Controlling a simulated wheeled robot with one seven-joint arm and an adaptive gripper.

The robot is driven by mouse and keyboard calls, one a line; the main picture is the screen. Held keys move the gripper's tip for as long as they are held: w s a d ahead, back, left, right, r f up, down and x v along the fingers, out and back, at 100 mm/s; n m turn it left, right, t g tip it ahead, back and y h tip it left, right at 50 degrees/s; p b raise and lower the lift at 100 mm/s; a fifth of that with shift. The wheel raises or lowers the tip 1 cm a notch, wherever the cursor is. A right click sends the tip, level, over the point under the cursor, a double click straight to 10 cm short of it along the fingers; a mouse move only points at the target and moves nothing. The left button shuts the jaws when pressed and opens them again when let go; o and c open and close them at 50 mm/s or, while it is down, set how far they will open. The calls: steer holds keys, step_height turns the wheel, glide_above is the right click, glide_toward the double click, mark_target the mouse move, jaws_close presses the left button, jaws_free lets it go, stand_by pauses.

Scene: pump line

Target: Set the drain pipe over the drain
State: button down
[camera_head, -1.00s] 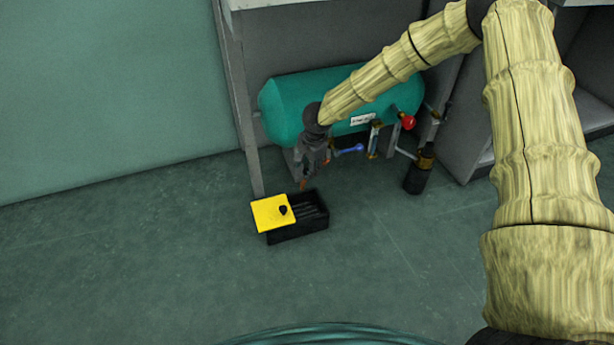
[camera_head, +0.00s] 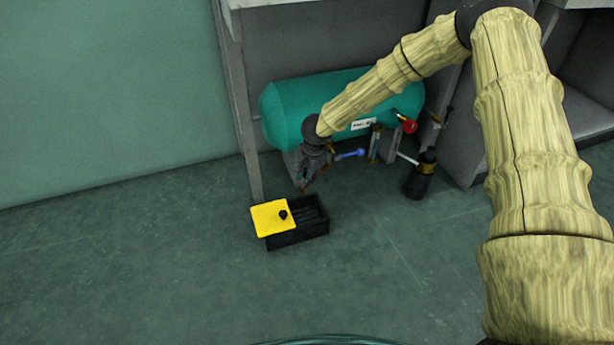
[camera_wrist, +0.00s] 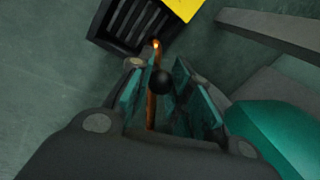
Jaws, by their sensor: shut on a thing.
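The drain is a black open box (camera_head: 298,236) with a slatted grate (camera_wrist: 130,22) inside, standing on the floor. My gripper (camera_head: 305,184) hangs just behind and above the box's far edge, beside the tank. In the wrist view its teal-padded fingers are shut on the drain pipe (camera_wrist: 151,110), a thin copper-coloured tube with a black ball (camera_wrist: 160,82) at it. The pipe's bright tip (camera_wrist: 155,45) shows against the box's edge; its exact height above the box cannot be told.
A teal tank (camera_head: 290,110) lies behind my gripper, with a blue-handled valve (camera_head: 352,153), a red knob (camera_head: 409,126) and a black cylinder (camera_head: 420,178) to the right. A grey frame leg (camera_head: 243,125) stands behind the box. The floor in front is clear.

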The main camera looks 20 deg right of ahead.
steer(key=shift+s+d+r+n+p, duration=0.25)
steer(key=shift+s+n+p, duration=0.1)
steer(key=shift+p, duration=1.6)
steer(key=shift+s+f+p, duration=0.1)
steer(key=shift+f+p, duration=0.15)
steer(key=shift+p, duration=0.2)
steer(key=c, duration=1.3)
jaws_free()
steer(key=shift+o, duration=0.2)
steer(key=shift+r, duration=0.1)
step_height(320, 180, up, 12)
steer(key=s+d, duration=0.1)
steer(key=s, duration=0.1)
steer(key=shift+f, duration=0.2)
steer(key=shift+d, duration=0.1)
